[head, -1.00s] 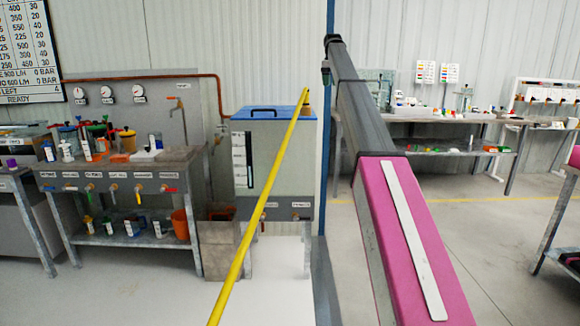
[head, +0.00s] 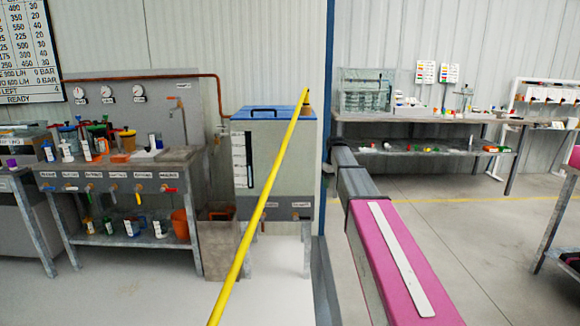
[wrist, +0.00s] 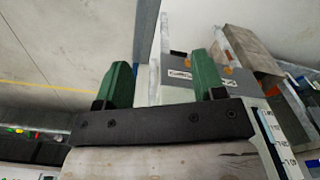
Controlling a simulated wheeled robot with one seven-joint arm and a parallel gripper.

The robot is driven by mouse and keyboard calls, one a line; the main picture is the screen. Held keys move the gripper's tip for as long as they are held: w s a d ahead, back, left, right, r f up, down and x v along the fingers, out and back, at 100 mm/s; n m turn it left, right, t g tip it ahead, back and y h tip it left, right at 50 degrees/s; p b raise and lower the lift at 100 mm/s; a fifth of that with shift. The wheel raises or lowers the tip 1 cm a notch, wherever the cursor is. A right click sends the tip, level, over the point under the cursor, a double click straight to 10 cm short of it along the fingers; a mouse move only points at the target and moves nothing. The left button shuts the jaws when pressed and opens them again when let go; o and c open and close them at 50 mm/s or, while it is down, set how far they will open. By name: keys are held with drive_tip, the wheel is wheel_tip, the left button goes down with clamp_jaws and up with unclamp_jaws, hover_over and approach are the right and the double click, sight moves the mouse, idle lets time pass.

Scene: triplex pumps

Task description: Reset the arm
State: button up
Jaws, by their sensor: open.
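My gripper (wrist: 165,82) shows in the wrist view as two green fingers on a dark bar. The fingers stand apart with nothing held between them. Behind the fingers is a grey cabinet or tank face with a label (wrist: 180,75), seen at a tilt. In the head view my pink and grey arm (head: 400,255) runs from the lower right away towards the back, its far end low beside the blue post. My gripper cannot be made out in the head view.
A tank with a blue lid (head: 270,113) stands left of the blue post (head: 324,215), with a yellow pole (head: 262,200) slanting across it. A workbench (head: 128,175) with bottles stands left. A bench (head: 420,117) stands at the back right. Floor (head: 480,225) right of my arm is clear.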

drive_tip(key=s+f+m, duration=0.1)
drive_tip(key=s+f, duration=0.7)
drive_tip(key=s, duration=0.4)
drive_tip(key=s+f+m, duration=0.2)
drive_tip(key=s+f, duration=0.5)
drive_tip(key=s, duration=0.5)
drive_tip(key=s+f+m, duration=0.1)
drive_tip(key=s+f, duration=0.7)
drive_tip(key=s, duration=0.4)
drive_tip(key=shift+f+m, duration=0.3)
drive_tip(key=shift+f, duration=0.05)
